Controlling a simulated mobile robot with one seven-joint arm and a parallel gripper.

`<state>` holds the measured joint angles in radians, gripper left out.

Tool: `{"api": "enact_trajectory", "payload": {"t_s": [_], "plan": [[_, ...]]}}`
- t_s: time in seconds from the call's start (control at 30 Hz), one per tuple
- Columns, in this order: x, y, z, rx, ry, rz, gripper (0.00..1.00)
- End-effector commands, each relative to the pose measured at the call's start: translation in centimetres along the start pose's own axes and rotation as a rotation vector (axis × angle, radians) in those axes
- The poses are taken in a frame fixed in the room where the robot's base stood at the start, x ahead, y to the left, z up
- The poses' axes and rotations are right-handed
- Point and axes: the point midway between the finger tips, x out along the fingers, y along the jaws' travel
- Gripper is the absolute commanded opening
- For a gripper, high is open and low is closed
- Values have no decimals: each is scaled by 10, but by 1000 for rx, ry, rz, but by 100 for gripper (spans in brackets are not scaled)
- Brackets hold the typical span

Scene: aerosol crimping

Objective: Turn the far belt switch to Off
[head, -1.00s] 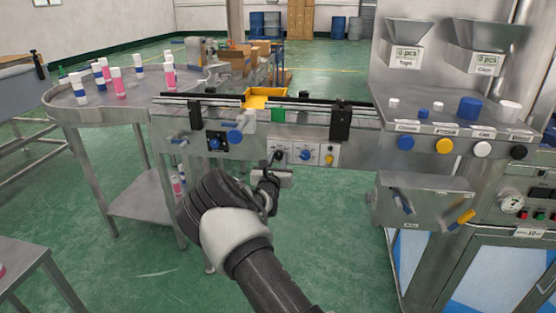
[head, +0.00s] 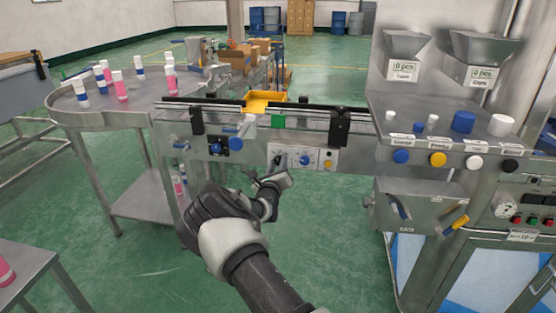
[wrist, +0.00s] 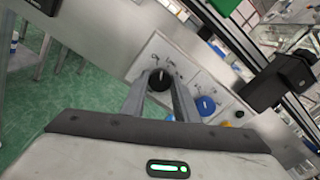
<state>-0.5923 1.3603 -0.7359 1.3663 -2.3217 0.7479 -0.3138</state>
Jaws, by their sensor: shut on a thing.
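The control panel (head: 318,158) on the front of the conveyor carries a black knob at its left, a blue knob (head: 305,160) in the middle and a yellow knob (head: 327,164) at the right. In the wrist view, the black knob (wrist: 160,79) sits between the tips of my gripper (wrist: 159,86), which is shut on it. The blue knob (wrist: 206,105) is just right of the fingers. In the head view, my gripper (head: 277,168) reaches up to the panel's left part and largely hides the black knob. The switch labels are too small to read.
Another panel (head: 218,144) with a blue knob is to the left on the conveyor. A round table (head: 130,105) with several bottles stands at the left. A metal box (head: 420,205) with handles juts out at the right. The green floor before the conveyor is clear.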

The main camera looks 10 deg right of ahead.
Motion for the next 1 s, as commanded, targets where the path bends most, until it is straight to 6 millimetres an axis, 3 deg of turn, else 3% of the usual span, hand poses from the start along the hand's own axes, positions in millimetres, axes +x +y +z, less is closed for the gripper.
{"api": "enact_trajectory", "payload": {"t_s": [0.5,1.0], "plan": [[0,0,-1,-327,2,0,5],[0,0,-2,-385,3,1,5]]}}
